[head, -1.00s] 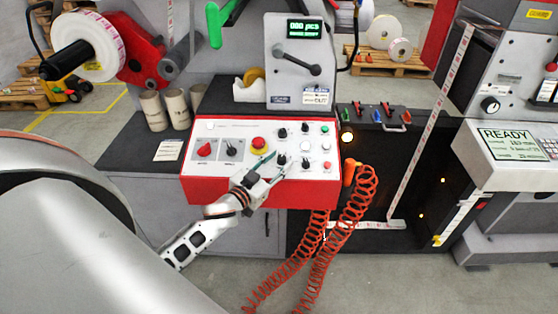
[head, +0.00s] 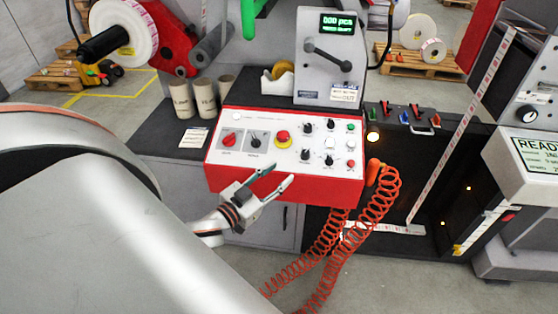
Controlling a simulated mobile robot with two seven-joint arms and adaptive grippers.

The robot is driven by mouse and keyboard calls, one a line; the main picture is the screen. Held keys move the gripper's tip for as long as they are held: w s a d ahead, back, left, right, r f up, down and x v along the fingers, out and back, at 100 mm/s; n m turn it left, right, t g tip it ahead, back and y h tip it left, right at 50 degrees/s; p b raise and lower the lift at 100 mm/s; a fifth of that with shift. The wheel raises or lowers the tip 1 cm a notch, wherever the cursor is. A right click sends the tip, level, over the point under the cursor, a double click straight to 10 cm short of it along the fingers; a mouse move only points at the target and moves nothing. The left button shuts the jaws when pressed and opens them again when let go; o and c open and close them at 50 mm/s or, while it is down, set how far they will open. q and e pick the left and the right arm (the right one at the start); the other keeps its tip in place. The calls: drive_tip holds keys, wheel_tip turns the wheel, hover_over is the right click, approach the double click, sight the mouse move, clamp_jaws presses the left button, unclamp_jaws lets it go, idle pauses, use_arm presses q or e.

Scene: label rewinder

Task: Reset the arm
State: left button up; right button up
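My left arm comes in from the lower left, its large grey link filling the left foreground. My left gripper (head: 281,173) is open, with its two fingers apart and nothing between them. It is in front of the lower front edge of the red and white control panel (head: 225,154), pointing up and right. The fingers overlap the red front face in the picture; I cannot tell whether they touch it. The emergency stop button (head: 283,138), a red knob (head: 229,139) and several black knobs are in clear view above the gripper. My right gripper is not in view.
An orange coiled hose (head: 385,200) hangs right of the panel, close to the gripper. A counter unit (head: 325,60) with a lever stands behind the panel. Cardboard cores (head: 182,97) stand at left. A machine with a READY screen (head: 540,153) is at right.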

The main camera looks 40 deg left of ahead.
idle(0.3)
use_arm(q)
drive_tip(key=s+d+f+m+g+h, duration=0.1)
drive_tip(key=s+d+f+g, duration=0.2)
drive_tip(key=s+d+f, duration=0.3)
drive_tip(key=s+d+f+m+g+h, duration=0.1)
drive_tip(key=s+d+f+g, duration=0.2)
drive_tip(key=d+f, duration=0.9)
drive_tip(key=s+f, duration=0.1)
drive_tip(key=s, duration=0.2)
drive_tip(key=shift+s+f+g, duration=0.15)
drive_tip(key=shift+f+g, duration=0.1)
drive_tip(key=shift+g, duration=0.15)
